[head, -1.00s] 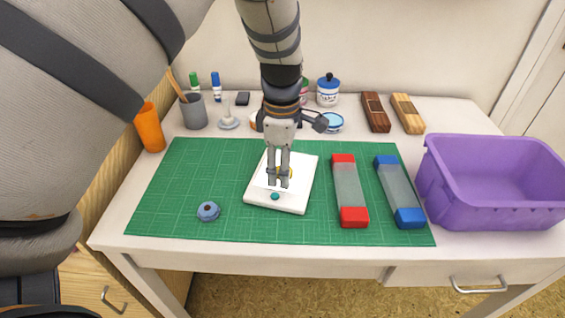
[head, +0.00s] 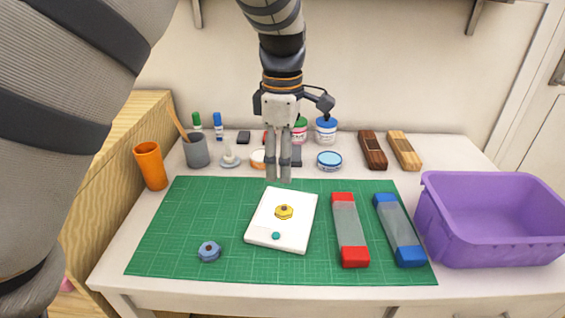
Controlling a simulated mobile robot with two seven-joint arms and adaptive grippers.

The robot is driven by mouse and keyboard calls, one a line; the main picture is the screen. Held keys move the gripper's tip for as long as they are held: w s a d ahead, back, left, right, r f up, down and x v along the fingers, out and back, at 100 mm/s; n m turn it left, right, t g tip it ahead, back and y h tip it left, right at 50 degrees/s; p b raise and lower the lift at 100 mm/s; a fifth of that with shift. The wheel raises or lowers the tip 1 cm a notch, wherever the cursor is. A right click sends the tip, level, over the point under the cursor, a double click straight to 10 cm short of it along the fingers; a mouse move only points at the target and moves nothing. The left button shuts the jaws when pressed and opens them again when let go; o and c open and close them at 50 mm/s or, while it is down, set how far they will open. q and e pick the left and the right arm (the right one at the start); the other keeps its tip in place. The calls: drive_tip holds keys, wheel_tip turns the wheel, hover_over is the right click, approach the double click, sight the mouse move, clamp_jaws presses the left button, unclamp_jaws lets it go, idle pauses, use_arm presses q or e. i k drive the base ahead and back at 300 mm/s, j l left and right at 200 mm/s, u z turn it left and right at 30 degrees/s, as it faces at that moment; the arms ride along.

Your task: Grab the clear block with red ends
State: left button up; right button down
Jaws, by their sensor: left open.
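The clear block with red ends (head: 349,230) lies on the right part of the green cutting mat (head: 190,235), its long side running away from me. A similar clear block with blue ends (head: 399,230) lies just right of it. My left gripper (head: 278,180) is open and empty, pointing down above the far edge of a white pad (head: 262,233), to the left of the red-ended block and apart from it. The pad carries a yellow knob (head: 284,211) and a small teal button. My right gripper is not in view.
A purple bin (head: 490,255) stands at the right. An orange cup (head: 150,165), grey pen cup (head: 195,150), jars and two wooden blocks (head: 373,150) line the back. A blue-grey knob (head: 209,251) sits on the mat's left. The mat's front middle is clear.

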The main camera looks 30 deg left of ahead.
sight(354, 252)
drive_tip(key=k, duration=1)
